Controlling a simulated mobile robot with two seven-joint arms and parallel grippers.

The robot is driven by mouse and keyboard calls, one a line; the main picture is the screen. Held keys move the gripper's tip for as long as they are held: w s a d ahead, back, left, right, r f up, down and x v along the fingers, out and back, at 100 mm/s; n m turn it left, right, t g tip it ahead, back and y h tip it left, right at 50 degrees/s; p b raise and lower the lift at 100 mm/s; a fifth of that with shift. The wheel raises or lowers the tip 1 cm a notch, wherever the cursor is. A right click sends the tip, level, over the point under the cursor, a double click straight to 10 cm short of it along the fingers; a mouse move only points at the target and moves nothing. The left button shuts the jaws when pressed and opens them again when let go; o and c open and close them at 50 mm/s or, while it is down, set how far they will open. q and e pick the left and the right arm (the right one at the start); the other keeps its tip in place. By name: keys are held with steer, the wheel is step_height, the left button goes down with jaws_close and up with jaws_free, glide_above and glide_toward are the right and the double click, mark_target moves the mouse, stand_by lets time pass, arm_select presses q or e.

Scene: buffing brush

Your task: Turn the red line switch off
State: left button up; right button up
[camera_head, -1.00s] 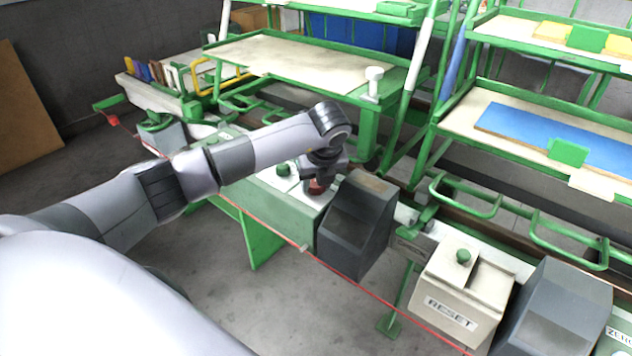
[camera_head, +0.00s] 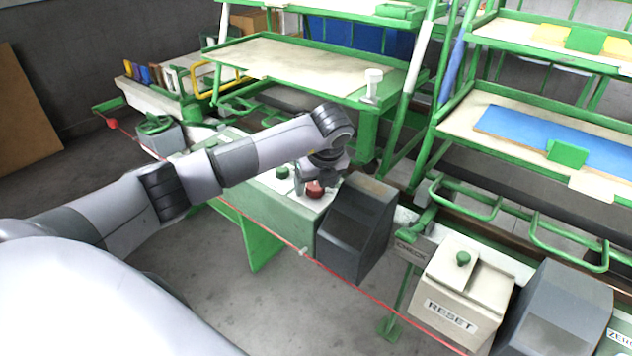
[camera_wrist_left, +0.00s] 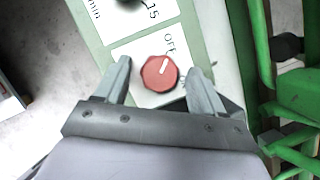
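The red line switch (camera_head: 315,189) is a round red knob on a pale panel on top of the green bench box, left of a dark grey box. In the left wrist view the red knob (camera_wrist_left: 159,74) has a white mark that points up toward the printed "OFF". My left gripper (camera_head: 313,180) is at the knob in the head view. In the left wrist view its two fingers (camera_wrist_left: 160,68) are open, one on each side of the knob, with gaps between them and it. My right gripper is not in view.
A dark grey box (camera_head: 355,228) stands close to the right of the switch. A green knob (camera_head: 282,172) sits on the panel to its left. A RESET box (camera_head: 455,305) is farther right. A red cord (camera_head: 303,251) runs along the bench front. Green shelves (camera_head: 300,65) rise behind.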

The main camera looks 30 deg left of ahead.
arm_select(q)
steer(key=v, duration=0.7)
steer(key=shift+r, duration=0.1)
stand_by(0.5)
